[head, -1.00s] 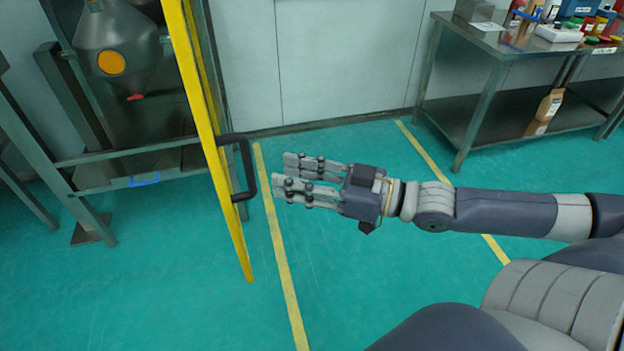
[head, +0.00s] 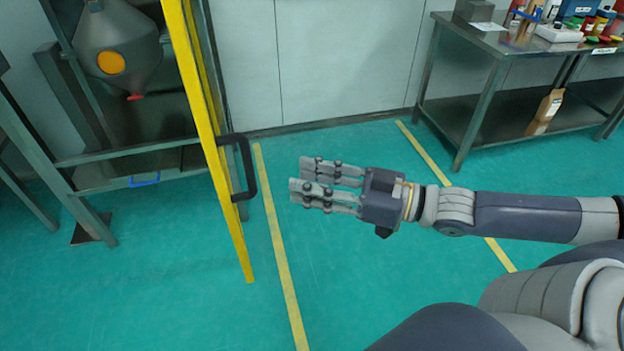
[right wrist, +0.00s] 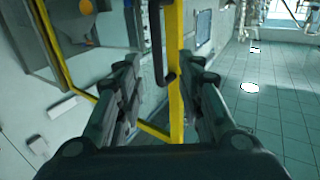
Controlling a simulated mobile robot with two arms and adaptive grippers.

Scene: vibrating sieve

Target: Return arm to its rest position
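My right arm (head: 525,212) reaches in from the right in the head view, held level above the green floor. Its right gripper (head: 312,179) points left, open and empty, to the right of the black door handle (head: 246,168) with a clear gap between them. In the right wrist view the two fingers of the right gripper (right wrist: 160,95) stand apart with nothing held. The yellow door frame (right wrist: 176,80) and the handle (right wrist: 157,45) show beyond and between the fingers. My left gripper is not in view.
The yellow-edged door (head: 215,130) stands open beside a metal frame holding a grey hopper (head: 118,45). A steel table (head: 490,45) with bottles stands at the upper right. The floor (head: 350,280) below the gripper is clear.

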